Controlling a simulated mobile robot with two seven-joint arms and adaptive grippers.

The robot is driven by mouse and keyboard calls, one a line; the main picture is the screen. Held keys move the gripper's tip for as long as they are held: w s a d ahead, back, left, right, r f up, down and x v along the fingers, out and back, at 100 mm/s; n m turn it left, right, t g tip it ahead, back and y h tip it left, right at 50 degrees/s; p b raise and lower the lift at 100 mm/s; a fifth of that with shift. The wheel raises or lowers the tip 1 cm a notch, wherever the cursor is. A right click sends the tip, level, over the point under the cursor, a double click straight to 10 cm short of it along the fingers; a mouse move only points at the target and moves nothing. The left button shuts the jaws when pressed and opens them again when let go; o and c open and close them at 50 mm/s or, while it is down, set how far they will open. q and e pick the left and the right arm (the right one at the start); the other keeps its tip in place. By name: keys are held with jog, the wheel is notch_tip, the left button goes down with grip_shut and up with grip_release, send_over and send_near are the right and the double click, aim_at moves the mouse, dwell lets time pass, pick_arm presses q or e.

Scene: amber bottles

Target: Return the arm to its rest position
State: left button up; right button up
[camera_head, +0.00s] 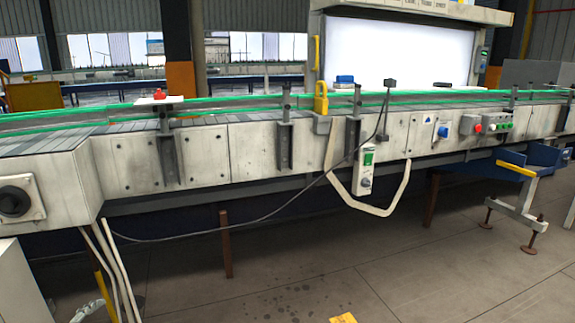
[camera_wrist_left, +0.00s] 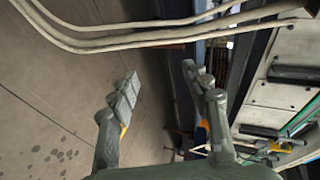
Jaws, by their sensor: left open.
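My left gripper (camera_wrist_left: 166,88) shows in the left wrist view with its two grey fingers spread wide apart. Nothing is between the fingers; the floor and the underside of the conveyor show behind them. A small grey shape (camera_head: 90,311) at the lower left edge of the head view may be part of my left gripper, but it is too cut off to be sure. My right gripper is not in view. No amber bottle can be made out in either view.
A long conveyor (camera_head: 255,152) with green rails crosses the head view. Pale cables (camera_head: 112,265) hang at its left end, and they pass close to my gripper in the wrist view (camera_wrist_left: 150,40). A control box (camera_head: 366,172) hangs from the front. The floor (camera_head: 290,285) before it is mostly clear.

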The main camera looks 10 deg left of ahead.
pick_arm(q)
jog(key=s+d+f+n+g, duration=0.35)
jog(key=s+d+f, duration=0.3)
jog(key=f, duration=0.35)
jog(key=s+d+f+n+g, duration=0.35)
jog(key=s+d+f, duration=0.3)
jog(key=f, duration=0.35)
jog(key=s+d+f+n+g, duration=0.1)
jog(key=s+d+f, duration=0.1)
jog(key=d, duration=0.3)
jog(key=s+d+f+n+g+h, duration=0.1)
jog(key=s+d+f+n, duration=0.1)
jog(key=s+d, duration=0.3)
jog(key=s+d+f+n+g+h, duration=0.1)
jog(key=s+d+f+g, duration=0.1)
jog(key=d, duration=0.4)
notch_tip(320, 180, down, 2)
jog(key=shift+s+d+n, duration=0.3)
jog(key=shift+s+d, duration=0.05)
jog(key=shift+s, duration=0.35)
jog(key=shift+w, duration=0.1)
